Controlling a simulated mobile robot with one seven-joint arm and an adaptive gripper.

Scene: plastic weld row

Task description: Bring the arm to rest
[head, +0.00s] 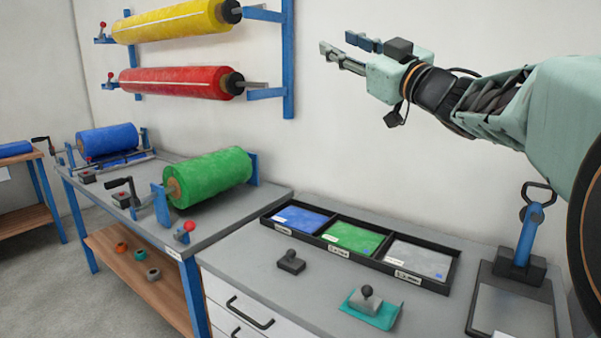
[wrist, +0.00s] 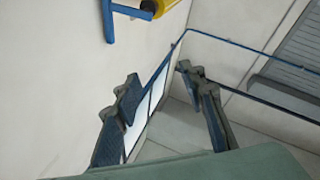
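My arm (head: 490,105) reaches in from the right edge of the head view, raised above the grey counter. My gripper (head: 343,50) points left in front of the white wall, well clear of everything on the counter. In the wrist view my gripper (wrist: 158,85) shows its two fingers wide apart with nothing between them. Past the fingers I see wall, blue rails and a bit of the yellow roll (wrist: 170,5).
A yellow roll (head: 175,22) and a red roll (head: 170,82) hang on the wall rack. A green roll (head: 208,177) lies on the left table. The counter holds a black three-part tray (head: 325,241), a dark stamp-like block (head: 291,262), a teal pad (head: 385,314) and a blue-handled press (head: 528,235).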

